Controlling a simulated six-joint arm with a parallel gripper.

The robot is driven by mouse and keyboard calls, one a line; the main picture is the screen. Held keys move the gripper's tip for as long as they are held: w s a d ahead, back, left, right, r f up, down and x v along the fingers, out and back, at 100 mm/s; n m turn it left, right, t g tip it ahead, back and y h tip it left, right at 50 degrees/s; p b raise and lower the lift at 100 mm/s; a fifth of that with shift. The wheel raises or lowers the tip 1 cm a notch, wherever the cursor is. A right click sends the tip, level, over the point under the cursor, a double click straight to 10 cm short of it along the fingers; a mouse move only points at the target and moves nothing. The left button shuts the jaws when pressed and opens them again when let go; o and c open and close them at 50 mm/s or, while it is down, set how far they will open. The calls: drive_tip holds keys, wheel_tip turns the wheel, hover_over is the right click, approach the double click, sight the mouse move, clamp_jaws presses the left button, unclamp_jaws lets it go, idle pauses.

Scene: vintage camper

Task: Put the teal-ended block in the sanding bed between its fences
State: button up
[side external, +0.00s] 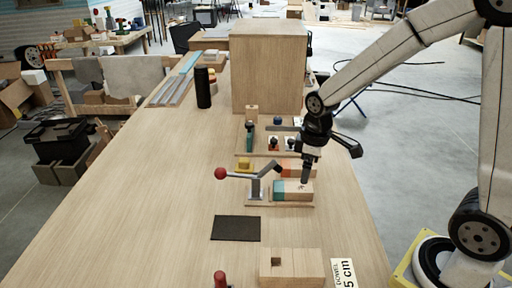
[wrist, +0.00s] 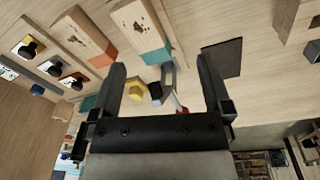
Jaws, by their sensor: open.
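The teal-ended block (side external: 293,194) is pale wood with a teal left end. It lies on a low wooden board beside a grey lever clamp (side external: 255,190) with a red ball handle. It also shows in the wrist view (wrist: 140,28), teal end toward me. My gripper (side external: 306,182) is pointing down over the block's right part. Whether a finger touches the block cannot be told. A flat dark sheet (side external: 236,228) lies in front on the table; I see no fences around it.
An orange-ended block (side external: 290,167) lies just behind the teal one, near a yellow piece (side external: 244,165). A rack with knobs (side external: 270,143) and a large wooden box (side external: 268,70) stand behind. The left tabletop is clear.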

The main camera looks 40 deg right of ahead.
drive_tip(key=s+a+f+m+t, duration=0.1)
drive_tip(key=s+a+f+m, duration=0.1)
drive_tip(key=s+m, duration=0.3)
drive_tip(key=shift+s+a+m+t, duration=0.3)
drive_tip(key=shift+s, duration=0.95)
